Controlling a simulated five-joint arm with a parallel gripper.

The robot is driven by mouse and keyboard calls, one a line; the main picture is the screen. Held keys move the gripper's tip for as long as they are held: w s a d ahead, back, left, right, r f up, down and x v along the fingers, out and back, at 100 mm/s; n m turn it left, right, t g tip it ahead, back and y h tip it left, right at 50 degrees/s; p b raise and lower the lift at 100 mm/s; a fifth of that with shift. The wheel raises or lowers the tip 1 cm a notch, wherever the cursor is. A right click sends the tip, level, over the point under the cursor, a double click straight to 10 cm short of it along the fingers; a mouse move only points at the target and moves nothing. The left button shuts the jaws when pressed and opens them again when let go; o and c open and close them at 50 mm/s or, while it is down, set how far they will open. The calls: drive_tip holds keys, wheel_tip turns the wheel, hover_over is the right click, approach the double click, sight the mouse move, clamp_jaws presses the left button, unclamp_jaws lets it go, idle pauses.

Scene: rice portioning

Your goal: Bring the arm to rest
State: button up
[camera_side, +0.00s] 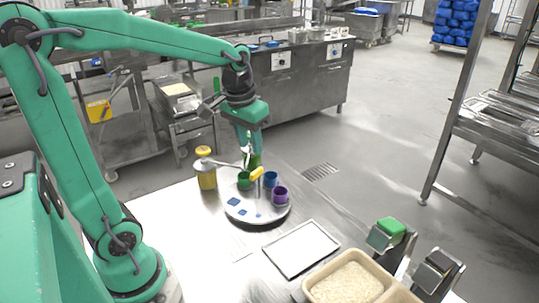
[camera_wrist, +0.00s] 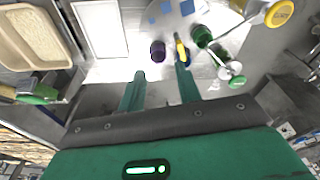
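My gripper (camera_side: 253,160) points down above the back part of a round tray (camera_side: 242,214) on the table. In the wrist view my gripper's two green fingers (camera_wrist: 160,76) are apart, with nothing held between them. On the tray stand a green cup (camera_side: 244,181), a blue cup (camera_side: 271,178) and a purple cup (camera_side: 280,195). A yellow-ended item (camera_side: 257,174) is among the cups; in the wrist view it shows close to the right fingertip (camera_wrist: 181,52). Whether they touch, I cannot tell.
A yellow container (camera_side: 206,176) stands left of the tray, with a grey handle reaching toward the cups. A white rectangular tray (camera_side: 300,248), a rice bin (camera_side: 347,284) and stands with a green block (camera_side: 391,227) and a dark block (camera_side: 440,260) are at the front right.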

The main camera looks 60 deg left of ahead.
drive_tip(key=s+d+r+m+t, duration=0.1)
drive_tip(key=s+d+m+t, duration=0.1)
drive_tip(key=s+d, duration=0.4)
drive_tip(key=shift+s+d+r+t, duration=0.3)
drive_tip(key=shift+s+t, duration=0.5)
drive_tip(key=shift+s, duration=1.5)
